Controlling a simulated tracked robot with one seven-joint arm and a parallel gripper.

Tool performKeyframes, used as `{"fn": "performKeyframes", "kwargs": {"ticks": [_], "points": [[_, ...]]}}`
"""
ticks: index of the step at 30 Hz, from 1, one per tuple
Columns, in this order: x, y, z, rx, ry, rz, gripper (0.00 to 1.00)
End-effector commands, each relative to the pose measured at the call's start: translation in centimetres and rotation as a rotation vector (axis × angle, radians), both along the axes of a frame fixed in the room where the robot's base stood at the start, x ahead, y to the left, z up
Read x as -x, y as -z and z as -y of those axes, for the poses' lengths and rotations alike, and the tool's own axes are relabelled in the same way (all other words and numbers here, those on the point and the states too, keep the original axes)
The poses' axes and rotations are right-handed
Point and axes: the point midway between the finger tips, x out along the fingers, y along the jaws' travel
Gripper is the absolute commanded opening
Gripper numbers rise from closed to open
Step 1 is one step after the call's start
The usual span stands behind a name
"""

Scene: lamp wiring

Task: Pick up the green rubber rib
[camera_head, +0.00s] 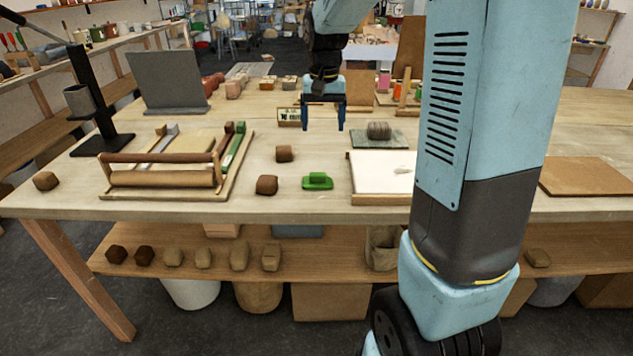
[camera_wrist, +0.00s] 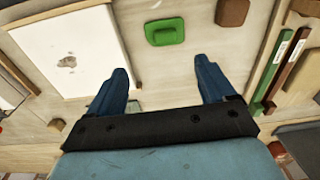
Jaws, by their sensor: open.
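The green rubber rib (camera_head: 317,181) lies flat on the wooden table (camera_head: 240,209) near its front edge, with a raised block on its top. It also shows in the wrist view (camera_wrist: 165,31), at the top middle beyond my fingertips. My gripper (camera_head: 323,126) is open and empty, with its blue fingers pointing down above the table, farther back than the rib. In the wrist view my gripper (camera_wrist: 160,66) has nothing between its fingers, and the rib lies ahead of the gap, apart from both fingers.
A brown clay lump (camera_head: 266,185) sits just left of the rib, with another lump (camera_head: 284,154) behind it. A white slab on a board (camera_head: 380,172) lies to the right. A wooden tray with a roller (camera_head: 160,178) is at the left. A grey lump (camera_head: 379,131) sits behind the slab.

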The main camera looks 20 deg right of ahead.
Motion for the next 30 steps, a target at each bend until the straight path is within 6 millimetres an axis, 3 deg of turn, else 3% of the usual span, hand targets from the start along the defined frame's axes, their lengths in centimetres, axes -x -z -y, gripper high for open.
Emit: {"fn": "performKeyframes", "kwargs": {"ticks": [3,8,13,21,30], "points": [[-1.6,1.5,0.1,-0.002,0.018,-0.03,0.83],[-2.4,2.5,0.1,-0.003,0.029,-0.046,0.83],[-2.4,4.3,0.1,-0.003,0.03,-0.048,0.83],[-2.4,8.9,0.1,-0.003,0.03,-0.048,0.83],[-2.4,11.2,0.0,-0.003,0.03,-0.046,0.83]]}}
